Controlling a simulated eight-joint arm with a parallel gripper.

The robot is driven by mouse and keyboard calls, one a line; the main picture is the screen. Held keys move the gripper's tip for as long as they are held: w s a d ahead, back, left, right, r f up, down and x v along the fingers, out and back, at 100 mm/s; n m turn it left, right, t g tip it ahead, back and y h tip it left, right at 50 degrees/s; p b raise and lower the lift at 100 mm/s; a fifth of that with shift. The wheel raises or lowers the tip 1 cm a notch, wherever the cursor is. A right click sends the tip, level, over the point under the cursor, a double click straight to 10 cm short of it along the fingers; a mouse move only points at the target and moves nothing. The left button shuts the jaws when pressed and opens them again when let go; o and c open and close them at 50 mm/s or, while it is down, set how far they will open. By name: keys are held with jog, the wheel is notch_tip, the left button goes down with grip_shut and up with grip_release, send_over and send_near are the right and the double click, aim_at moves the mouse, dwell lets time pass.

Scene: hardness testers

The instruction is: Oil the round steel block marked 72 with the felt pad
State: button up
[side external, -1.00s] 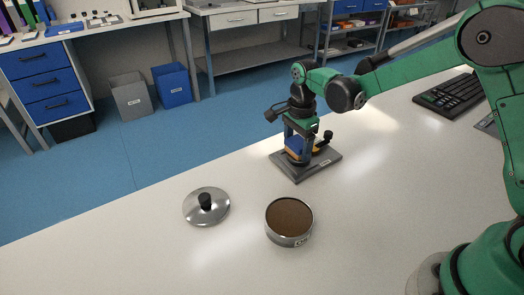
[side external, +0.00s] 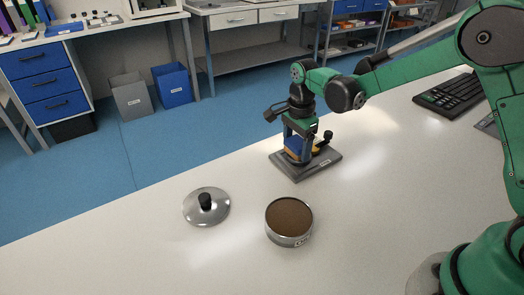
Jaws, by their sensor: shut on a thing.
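My gripper (side external: 298,140) is shut on a blue block-shaped thing (side external: 295,144), which seems to be the felt pad's holder. It is low over a dark grey plate (side external: 294,176) with a black knob. A yellow-orange part shows beside and below the blue thing. The round steel block marked 72 cannot be made out; the gripper and the blue thing cover the middle of the plate. Whether the pad touches anything there cannot be told.
An open round metal tin (side external: 289,220) with a brown filling and a small label stands in front. A steel lid (side external: 206,207) with a black knob lies left of it. A keyboard (side external: 450,96) is at the right. The white bench's front area is clear.

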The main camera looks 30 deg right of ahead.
jog(key=shift+a, duration=0.85)
jog(key=shift+r, duration=4.05)
jog(key=s+a+r+n, duration=0.2)
jog(key=a, duration=0.5)
jog(key=s+a+r+n, duration=0.2)
jog(key=a+r+n, duration=0.1)
jog(key=a, duration=0.3)
jog(key=n, duration=0.4)
send_near(224, 265)
notch_tip(224, 265, down, 7)
jog(key=shift+f, duration=0.1)
